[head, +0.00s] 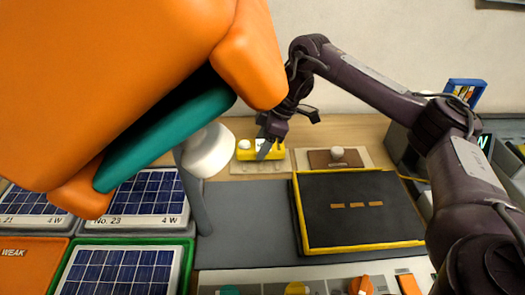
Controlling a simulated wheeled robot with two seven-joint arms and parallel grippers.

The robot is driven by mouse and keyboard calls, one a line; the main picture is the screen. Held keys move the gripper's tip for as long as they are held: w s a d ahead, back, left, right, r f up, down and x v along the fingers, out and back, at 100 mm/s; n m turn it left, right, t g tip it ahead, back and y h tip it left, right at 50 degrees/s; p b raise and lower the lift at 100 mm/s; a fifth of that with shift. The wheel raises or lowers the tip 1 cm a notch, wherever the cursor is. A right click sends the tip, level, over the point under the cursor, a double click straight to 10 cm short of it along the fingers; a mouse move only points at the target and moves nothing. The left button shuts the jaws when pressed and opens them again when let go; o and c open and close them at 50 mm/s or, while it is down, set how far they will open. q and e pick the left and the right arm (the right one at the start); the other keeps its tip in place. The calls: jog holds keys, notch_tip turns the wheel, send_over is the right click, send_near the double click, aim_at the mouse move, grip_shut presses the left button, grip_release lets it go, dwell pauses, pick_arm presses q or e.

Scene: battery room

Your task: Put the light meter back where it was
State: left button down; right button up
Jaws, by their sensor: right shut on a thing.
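The light meter (246,154) seems to be the small yellow block with a white dome, at the back of the bench against the wall. My right gripper (264,149) reaches down from above and is shut on it. The meter is at a pale base plate (262,167); I cannot tell whether it rests fully on it or just above. The gripper hides part of the meter. My left gripper is not in view.
A large orange and teal object (130,80) blocks the upper left. A white lamp-like head (208,150) on a grey post stands left of the meter. A brown plate with a knob (337,157) is right of it. A yellow-rimmed black panel (360,232) and solar panels (150,195) lie in front.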

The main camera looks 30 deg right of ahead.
jog(key=shift+f, duration=0.95)
jog(key=o, duration=1.2)
jog(key=shift+f, duration=0.1)
